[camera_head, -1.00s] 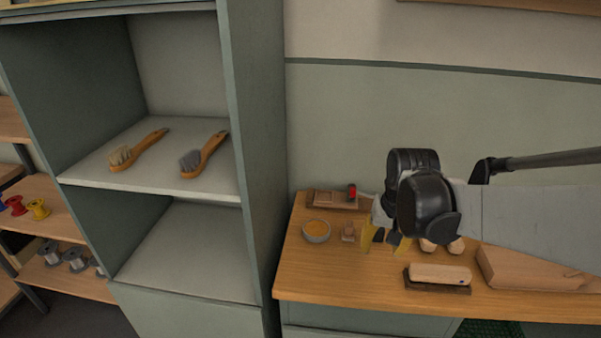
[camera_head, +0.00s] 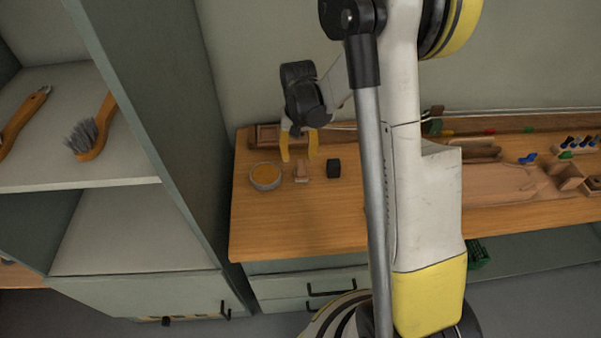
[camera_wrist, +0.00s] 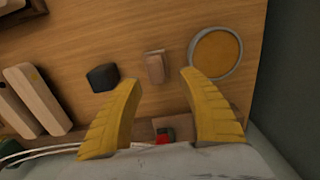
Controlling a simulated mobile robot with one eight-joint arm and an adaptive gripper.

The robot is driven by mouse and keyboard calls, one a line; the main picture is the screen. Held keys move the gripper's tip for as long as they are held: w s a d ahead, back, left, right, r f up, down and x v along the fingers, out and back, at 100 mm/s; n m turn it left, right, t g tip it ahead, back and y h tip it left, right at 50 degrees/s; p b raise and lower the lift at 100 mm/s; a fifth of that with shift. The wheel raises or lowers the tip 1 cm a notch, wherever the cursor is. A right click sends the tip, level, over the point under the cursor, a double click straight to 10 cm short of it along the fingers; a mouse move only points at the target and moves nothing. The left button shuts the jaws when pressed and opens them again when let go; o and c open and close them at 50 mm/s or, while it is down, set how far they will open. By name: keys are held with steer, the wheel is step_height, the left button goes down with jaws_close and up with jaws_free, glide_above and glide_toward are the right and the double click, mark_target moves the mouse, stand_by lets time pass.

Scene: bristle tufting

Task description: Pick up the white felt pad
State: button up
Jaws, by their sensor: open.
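I cannot make out a white felt pad in either current view. My gripper (camera_head: 299,156) hangs over the left end of the wooden bench with its yellow fingers pointing down. In the wrist view my gripper (camera_wrist: 160,80) is open, with nothing between its fingers. A small wooden block (camera_wrist: 155,67) lies on the bench just beyond the gap between the fingertips. It also shows in the head view (camera_head: 302,172), below the fingers. My arm hides the middle of the bench in the head view.
A round tin with orange contents (camera_head: 265,176) and a black block (camera_head: 333,168) flank the wooden block. Long pale blocks (camera_wrist: 36,99) lie at the wrist view's left. A tall shelf unit (camera_head: 150,120) stands left of the bench (camera_head: 300,225). Parts trays fill the bench's right side.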

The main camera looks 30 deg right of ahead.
mark_target(301, 164)
steer(key=f+b, duration=0.1)
steer(key=f, duration=0.2)
steer(key=f+b, duration=0.1)
steer(key=f, duration=0.1)
steer(key=shift+s+d+b, duration=0.25)
steer(key=shift+s+b, duration=0.05)
steer(key=shift+r, duration=0.1)
steer(key=shift+c, duration=0.2)
jaws_close()
